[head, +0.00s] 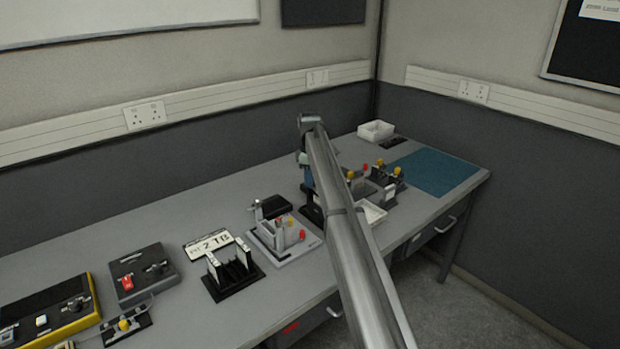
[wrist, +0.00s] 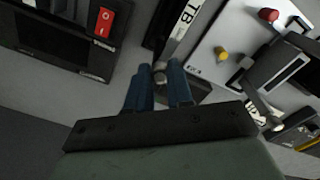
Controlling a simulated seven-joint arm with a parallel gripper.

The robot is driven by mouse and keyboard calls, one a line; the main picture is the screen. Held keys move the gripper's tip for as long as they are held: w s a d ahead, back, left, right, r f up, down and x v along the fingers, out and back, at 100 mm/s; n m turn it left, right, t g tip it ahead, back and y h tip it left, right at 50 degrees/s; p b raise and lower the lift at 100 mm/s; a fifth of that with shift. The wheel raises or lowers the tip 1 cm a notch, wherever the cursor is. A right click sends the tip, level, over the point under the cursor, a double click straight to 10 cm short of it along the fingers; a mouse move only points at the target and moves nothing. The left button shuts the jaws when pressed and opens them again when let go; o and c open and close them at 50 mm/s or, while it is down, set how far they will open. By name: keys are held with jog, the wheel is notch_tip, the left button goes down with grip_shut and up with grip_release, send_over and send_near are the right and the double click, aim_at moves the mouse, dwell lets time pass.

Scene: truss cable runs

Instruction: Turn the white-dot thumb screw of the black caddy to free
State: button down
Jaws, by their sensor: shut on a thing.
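The black caddy (head: 236,279) stands near the front edge of the bench in the head view, with two dark uprights that have white faces. My gripper (wrist: 160,74) has two blue fingers pointing up in the wrist view. They are shut on a small pale round piece, which looks like the white-dot thumb screw (wrist: 159,69). The fingers hide most of it, so its dot and turn angle cannot be read. Dark parts of the caddy show just beyond the fingertips. In the head view my arm crosses the middle and the fingertips cannot be made out.
A "2 TB" plate (head: 209,244) lies behind the caddy. A red-switch box (head: 143,272) stands left. The blue mat (head: 434,172) is clear.

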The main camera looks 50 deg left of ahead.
jog(key=m, duration=1.4)
jog(key=shift+m, duration=0.4)
jog(key=m, duration=0.4)
jog(key=shift+m, duration=0.7)
jog(key=c, duration=1)
grip_release()
